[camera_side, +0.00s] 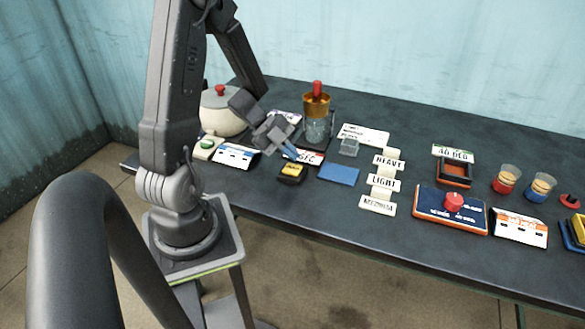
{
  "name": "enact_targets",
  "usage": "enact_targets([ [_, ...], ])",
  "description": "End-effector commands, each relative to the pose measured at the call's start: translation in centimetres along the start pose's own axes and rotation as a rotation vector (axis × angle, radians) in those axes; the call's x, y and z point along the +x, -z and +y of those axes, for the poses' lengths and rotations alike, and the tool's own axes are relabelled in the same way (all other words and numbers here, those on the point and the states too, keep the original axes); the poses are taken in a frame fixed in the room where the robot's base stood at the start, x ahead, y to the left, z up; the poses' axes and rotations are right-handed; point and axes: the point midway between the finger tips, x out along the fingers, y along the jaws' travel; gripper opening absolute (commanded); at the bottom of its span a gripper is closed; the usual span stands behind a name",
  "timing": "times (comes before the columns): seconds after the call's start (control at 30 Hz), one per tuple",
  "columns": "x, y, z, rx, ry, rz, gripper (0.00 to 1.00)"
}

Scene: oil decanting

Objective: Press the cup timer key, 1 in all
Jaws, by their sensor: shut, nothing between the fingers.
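My gripper (291,155) is shut and empty, with its blue fingers pointing down to the right over the table. A small black device with a yellow top (292,172) sits just below and in front of the fingertips; it may be the cup timer, but I cannot read a label on it. The fingertips look close to it, and I cannot tell whether they touch it. A white sign reading "SEC" (311,158) stands right behind the fingers and is partly hidden by them.
A glass vessel with an amber top (318,122) stands behind the gripper. A blue pad (339,174) lies to its right. A pale box with a green button (206,148) and a white pot (222,117) stand left. A red knob (453,201) sits on a blue panel farther right.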

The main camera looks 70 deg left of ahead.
Motion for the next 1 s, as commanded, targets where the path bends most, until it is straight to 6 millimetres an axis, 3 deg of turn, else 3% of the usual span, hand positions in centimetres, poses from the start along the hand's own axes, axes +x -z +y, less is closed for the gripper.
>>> enact_targets([
  [0.4, -2.5, 1.8, -1.8, 0.001, 0.001, -0.002, 0.0],
  [1.0, -2.6, 1.9, -1.9, -0.001, -0.001, -0.001, 0.0],
])
